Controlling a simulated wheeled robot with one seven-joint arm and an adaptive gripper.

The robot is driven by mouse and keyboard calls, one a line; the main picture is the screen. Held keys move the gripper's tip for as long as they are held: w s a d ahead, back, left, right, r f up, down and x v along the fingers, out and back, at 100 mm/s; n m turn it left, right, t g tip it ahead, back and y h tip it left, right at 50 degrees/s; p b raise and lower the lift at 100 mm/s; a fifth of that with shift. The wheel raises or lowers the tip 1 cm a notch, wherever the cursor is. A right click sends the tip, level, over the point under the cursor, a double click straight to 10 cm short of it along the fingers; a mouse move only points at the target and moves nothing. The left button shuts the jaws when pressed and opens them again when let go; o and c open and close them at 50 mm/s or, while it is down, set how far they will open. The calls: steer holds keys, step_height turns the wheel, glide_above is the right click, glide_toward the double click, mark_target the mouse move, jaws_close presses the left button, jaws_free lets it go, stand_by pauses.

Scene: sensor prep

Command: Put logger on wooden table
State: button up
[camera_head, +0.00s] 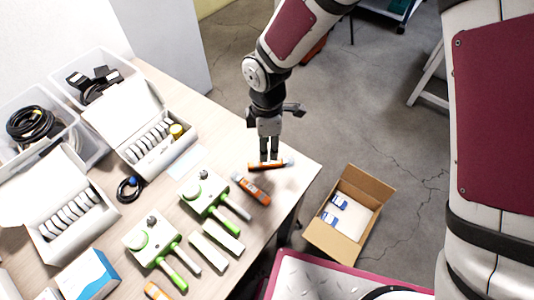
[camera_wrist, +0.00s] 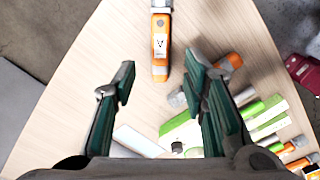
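The wooden table (camera_head: 215,135) fills the left of the head view. Two orange devices with dark or grey ends lie at its right corner; no readable label tells me which is the logger. One orange device (camera_head: 256,165) lies crosswise at my fingertips in the head view. It also shows in the wrist view (camera_wrist: 160,58), ahead of and between the fingers. The second orange device (camera_head: 253,190) lies diagonally beside it and shows partly behind the right finger (camera_wrist: 228,65). My gripper (camera_head: 268,158) points down, open and empty, its fingers apart in the wrist view (camera_wrist: 163,85).
Green-and-white devices (camera_head: 200,192), white case boxes (camera_head: 135,120) and clear bins with cables (camera_head: 35,105) crowd the table's left. An open cardboard box (camera_head: 315,235) with white-and-blue items stands right of the table. A pink-rimmed surface (camera_head: 285,262) is at the front.

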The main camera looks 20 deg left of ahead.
step_height(320, 180, up, 5)
steer(key=shift+f, duration=0.1)
steer(key=d+r+m+t, duration=0.2)
steer(key=d+r+m, duration=0.9)
steer(key=d+r, duration=0.7)
steer(key=s+d+r+m+t, duration=0.1)
steer(key=s+d+r+m, duration=0.1)
steer(key=s+d+m, duration=0.4)
steer(key=s+d+r+m, duration=0.3)
steer(key=s+d+m, duration=0.3)
steer(key=s+d, duration=0.2)
steer(key=shift+s+r+t, duration=0.25)
steer(key=shift+s+t, duration=0.15)
steer(key=shift+s, duration=0.25)
